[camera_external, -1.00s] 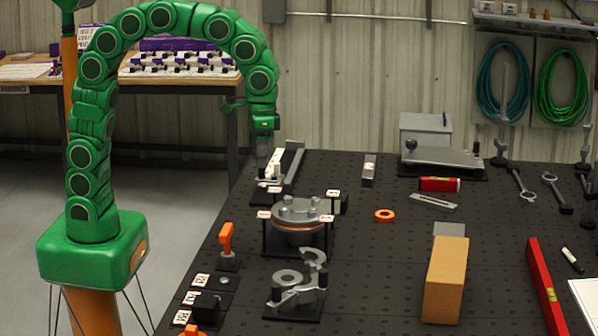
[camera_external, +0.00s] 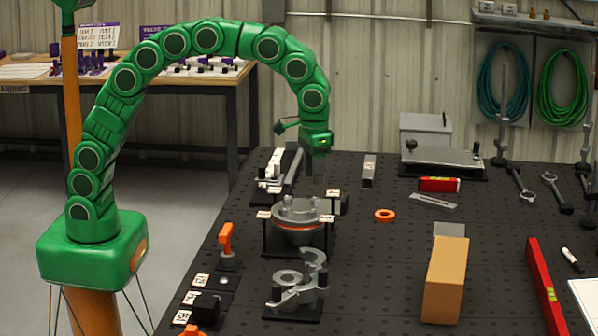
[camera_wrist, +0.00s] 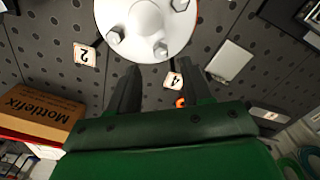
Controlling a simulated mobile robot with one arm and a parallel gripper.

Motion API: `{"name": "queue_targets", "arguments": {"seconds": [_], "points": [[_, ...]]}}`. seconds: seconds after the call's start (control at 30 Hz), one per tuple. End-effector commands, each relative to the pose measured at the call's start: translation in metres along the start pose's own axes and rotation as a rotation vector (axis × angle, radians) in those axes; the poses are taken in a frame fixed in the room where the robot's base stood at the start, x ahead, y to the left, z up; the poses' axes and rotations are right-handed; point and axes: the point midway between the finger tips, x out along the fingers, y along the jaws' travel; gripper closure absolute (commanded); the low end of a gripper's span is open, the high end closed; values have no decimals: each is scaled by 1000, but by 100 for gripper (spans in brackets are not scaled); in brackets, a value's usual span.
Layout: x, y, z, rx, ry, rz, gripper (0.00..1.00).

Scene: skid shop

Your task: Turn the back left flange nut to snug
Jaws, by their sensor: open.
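The round grey flange (camera_external: 298,212) sits on a black stand with an orange ring under its rim, on the dark table. Its pale top fills the top of the wrist view (camera_wrist: 135,15), with several hex nuts; one nut (camera_wrist: 161,50) lies just ahead of the gap between my fingers, another (camera_wrist: 114,36) to its left. My gripper (camera_wrist: 163,72) is open and empty, pointing down. In the external view my gripper (camera_external: 312,180) hangs over the back right of the flange; the height gap is unclear. I cannot tell which nut is the back left one.
White number tags (camera_wrist: 85,53) stand around the flange. A grey bracket (camera_external: 297,285) stands in front, an orange-handled clamp (camera_external: 227,240) left, and an orange ring (camera_external: 384,215) right. A cardboard box (camera_external: 445,280) stands front right. The table between the ring and box is mostly clear.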

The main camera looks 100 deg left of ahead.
Motion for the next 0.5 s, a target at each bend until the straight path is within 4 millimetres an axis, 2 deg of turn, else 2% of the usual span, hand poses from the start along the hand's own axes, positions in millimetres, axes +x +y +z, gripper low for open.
{"name": "queue_targets", "arguments": {"seconds": [0.33,0.5], "points": [[48,0,1,1,-3,-2,51],[64,-1,1,1,-4,-3,51]]}}
